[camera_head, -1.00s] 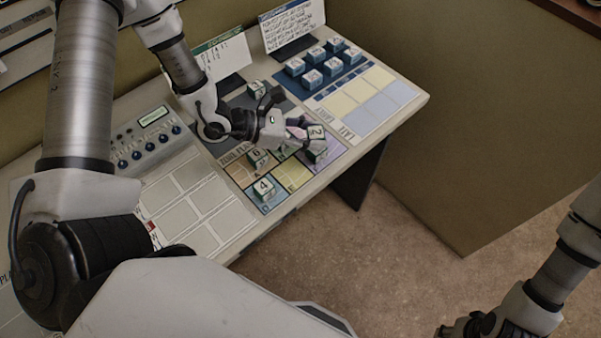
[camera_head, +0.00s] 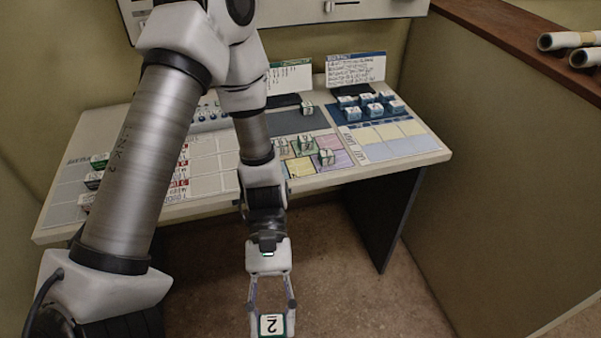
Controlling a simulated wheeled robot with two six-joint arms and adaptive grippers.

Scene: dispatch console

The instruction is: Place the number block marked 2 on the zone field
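The number block marked 2 (camera_head: 271,325) is a white-faced block with green edges, at the bottom of the head view. My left gripper (camera_head: 272,307) is shut on it, with a finger on either side. It hangs in front of the console, over the floor and away from the panel. The coloured zone field (camera_head: 301,168) lies on the console top, with yellow, orange, green and purple patches. A number block (camera_head: 326,157) sits on its purple part and another (camera_head: 306,145) on its green part. My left arm hides its left part. My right gripper is out of view.
Several blue-sided blocks (camera_head: 370,104) stand on a dark blue strip at the console's back right. One block (camera_head: 306,108) sits on a dark grey field. Two upright cards stand behind. A partition wall (camera_head: 480,160) bounds the right; open floor lies in front.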

